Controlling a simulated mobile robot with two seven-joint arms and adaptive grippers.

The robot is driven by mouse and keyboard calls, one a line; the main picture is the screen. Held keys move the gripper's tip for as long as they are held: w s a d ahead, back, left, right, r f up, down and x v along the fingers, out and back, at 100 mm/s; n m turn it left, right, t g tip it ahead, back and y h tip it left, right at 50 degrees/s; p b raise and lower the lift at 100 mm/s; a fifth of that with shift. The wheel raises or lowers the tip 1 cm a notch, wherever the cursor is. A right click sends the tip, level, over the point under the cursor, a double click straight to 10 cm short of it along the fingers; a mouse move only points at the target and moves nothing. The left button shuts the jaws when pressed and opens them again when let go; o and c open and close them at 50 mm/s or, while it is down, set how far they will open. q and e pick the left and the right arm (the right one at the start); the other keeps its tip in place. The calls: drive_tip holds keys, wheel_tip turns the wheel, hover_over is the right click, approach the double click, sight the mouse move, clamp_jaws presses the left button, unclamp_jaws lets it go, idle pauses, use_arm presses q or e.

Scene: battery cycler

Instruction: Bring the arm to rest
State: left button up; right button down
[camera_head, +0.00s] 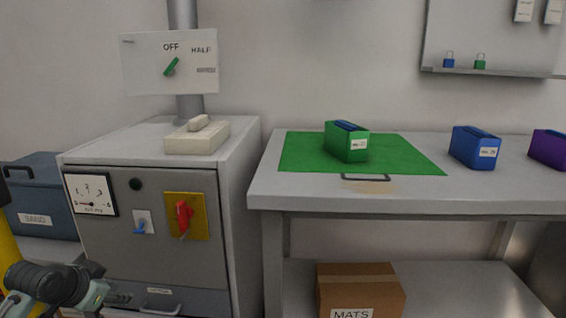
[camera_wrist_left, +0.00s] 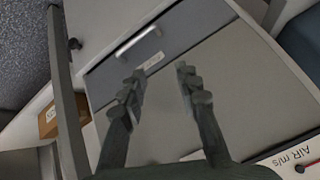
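My left arm comes in at the lower left of the head view, low in front of the grey cabinet (camera_head: 150,240). My left gripper (camera_head: 120,297) is small there and partly blends with the cabinet's lower front. In the left wrist view my left gripper (camera_wrist_left: 160,71) has its two dark fingers apart, with nothing between them. The cabinet's drawer with its pale handle (camera_wrist_left: 138,42) shows beyond the fingers. My right gripper is in neither view.
The cabinet front carries an air gauge (camera_head: 90,194), a blue switch (camera_head: 140,228) and a red handle (camera_head: 183,216). A blue bin (camera_head: 42,200) is at left. The table (camera_head: 330,190) holds a green mat (camera_head: 300,152), a green battery (camera_head: 346,142) and a blue one (camera_head: 473,147).

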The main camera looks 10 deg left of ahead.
use_arm(q)
drive_tip(key=s+d+f+g, duration=0.2)
drive_tip(key=s+d+f, duration=0.7)
drive_tip(key=f, duration=0.3)
drive_tip(key=s+d+f+n+g, duration=0.1)
drive_tip(key=s+d+f+g, duration=0.2)
drive_tip(key=s+d+f, duration=0.6)
wheel_tip(320, 180, down, 4)
drive_tip(key=shift+s+d+r, duration=0.2)
drive_tip(key=shift+s+d, duration=0.05)
drive_tip(key=shift+s, duration=0.5)
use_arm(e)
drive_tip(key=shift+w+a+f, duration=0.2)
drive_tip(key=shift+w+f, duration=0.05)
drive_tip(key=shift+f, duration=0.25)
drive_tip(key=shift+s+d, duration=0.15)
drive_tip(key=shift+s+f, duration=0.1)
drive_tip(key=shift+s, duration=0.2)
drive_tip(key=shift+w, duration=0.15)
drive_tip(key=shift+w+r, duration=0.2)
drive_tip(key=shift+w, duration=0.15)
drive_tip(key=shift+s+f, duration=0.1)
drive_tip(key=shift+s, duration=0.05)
